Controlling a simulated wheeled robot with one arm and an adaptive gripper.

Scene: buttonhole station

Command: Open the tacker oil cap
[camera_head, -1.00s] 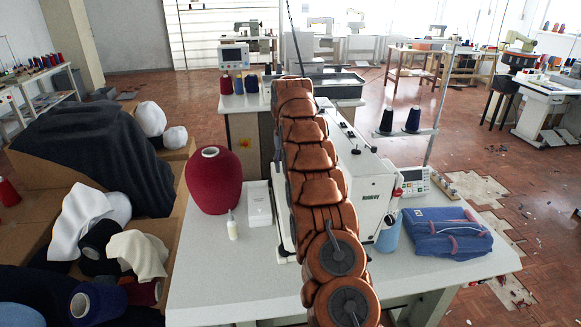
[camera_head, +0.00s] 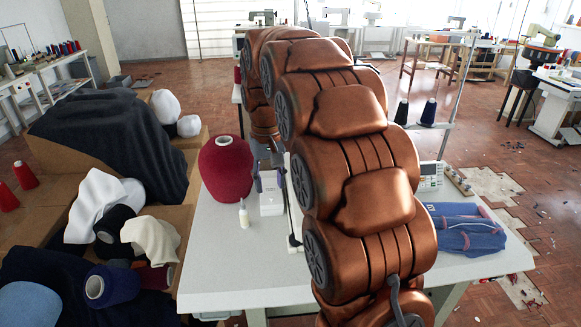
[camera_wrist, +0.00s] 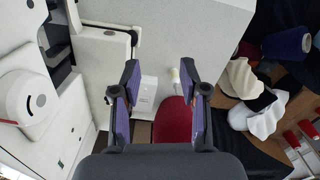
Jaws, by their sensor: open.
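The white tacker (camera_wrist: 101,68) shows at the left of the wrist view. In the head view my arm hides most of it. I cannot make out its oil cap in either current view. My gripper (camera_wrist: 160,76) is open and empty, with purple pads on its two fingers. In the head view my gripper (camera_head: 270,180) is partly hidden by my arm and appears near the white box (camera_head: 271,203) and the red thread cone (camera_head: 226,172). In the wrist view the fingers point over the table, beside the tacker.
A small white bottle (camera_head: 244,215) stands on the white table (camera_head: 215,270) by the box. Folded blue cloth (camera_head: 465,228) lies on the table's right side. Boxes with dark cloth (camera_head: 100,130) and dark cones (camera_head: 121,283) crowd the left. The table's front left is clear.

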